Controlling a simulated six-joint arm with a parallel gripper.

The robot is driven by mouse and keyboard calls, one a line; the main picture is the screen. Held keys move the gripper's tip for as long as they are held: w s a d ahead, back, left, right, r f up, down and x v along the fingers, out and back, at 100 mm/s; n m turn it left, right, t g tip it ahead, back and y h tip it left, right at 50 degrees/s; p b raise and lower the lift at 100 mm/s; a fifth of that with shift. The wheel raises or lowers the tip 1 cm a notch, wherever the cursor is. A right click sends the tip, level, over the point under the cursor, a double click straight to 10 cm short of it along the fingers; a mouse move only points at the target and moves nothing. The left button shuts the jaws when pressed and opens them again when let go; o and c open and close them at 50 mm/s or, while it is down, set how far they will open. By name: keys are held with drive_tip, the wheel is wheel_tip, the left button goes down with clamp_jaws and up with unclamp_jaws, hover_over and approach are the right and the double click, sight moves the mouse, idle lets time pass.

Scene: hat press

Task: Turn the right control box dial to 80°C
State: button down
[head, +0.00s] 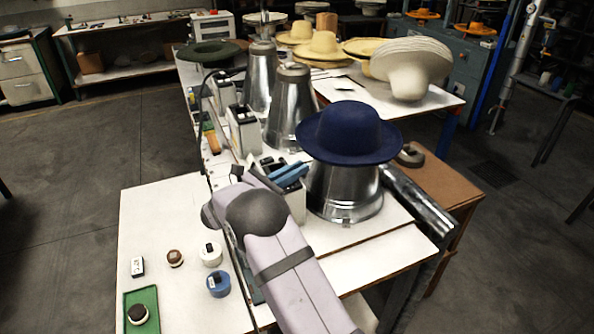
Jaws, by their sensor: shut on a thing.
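The right control box (297,206) is a white box left of the hat press with the blue hat, partly hidden behind my arm. My gripper (289,174), with blue fingers, is at the top of this box and shut on its dial. The dial itself is hidden by the fingers and the arm, so its setting cannot be read. Another white control box (243,132) stands farther back on the left, beside the metal cones.
A dark blue hat (350,131) sits on the nearest metal cone (343,192), close right of my gripper. Bare metal cones (291,108) stand behind. A white pot (210,255), a blue pot (218,284) and a green tray (128,298) lie on the left tabletop, which has free room.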

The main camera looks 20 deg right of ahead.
drive_tip(key=n+t+y, duration=0.1)
drive_tip(key=t, duration=0.1)
drive_tip(key=n+t+y+b, duration=0.1)
drive_tip(key=n+t, duration=0.1)
drive_tip(key=shift+w+a+f+t+b, duration=0.1)
drive_tip(key=shift+w+a+t+b, duration=0.1)
drive_tip(key=shift+w+t+b, duration=0.15)
drive_tip(key=shift+w+a+n+t+y+b, duration=0.15)
drive_tip(key=shift+n+t+y+b, duration=0.2)
drive_tip(key=shift+n+t+y, duration=0.2)
drive_tip(key=shift+w+a+n+t+y+b, duration=0.1)
drive_tip(key=shift+n+t+y+b, duration=0.25)
drive_tip(key=shift+n+t+y, duration=0.15)
drive_tip(key=c, duration=1.9)
unclamp_jaws()
drive_tip(key=shift+o, duration=0.2)
drive_tip(key=shift+b+v, duration=0.95)
drive_tip(key=shift+v, duration=2.7)
